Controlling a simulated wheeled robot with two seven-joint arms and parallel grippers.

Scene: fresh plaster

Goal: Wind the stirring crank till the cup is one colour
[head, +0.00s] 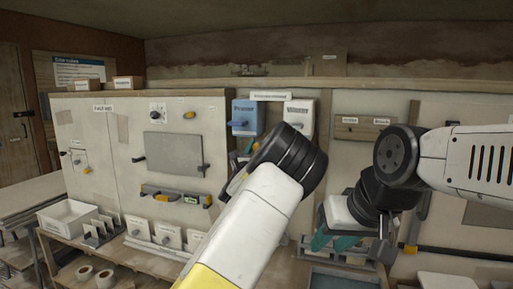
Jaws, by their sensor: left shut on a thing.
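My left arm reaches up from the bottom middle to the wall panel. Its black wrist covers most of my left gripper (240,165), of which a teal finger part shows just below the blue dispenser (247,118). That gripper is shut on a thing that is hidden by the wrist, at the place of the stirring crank. The cup and its colour are hidden too. My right gripper (335,241) hangs from the right, with its teal fingers apart and nothing seen between them.
A white dispenser (299,119) hangs right of the blue one. A grey panel (173,154) and a yellow level (175,194) are on the board to the left. A white bin (66,219) and tape rolls (104,279) sit on the lower left bench. A grey tray (342,281) lies below my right gripper.

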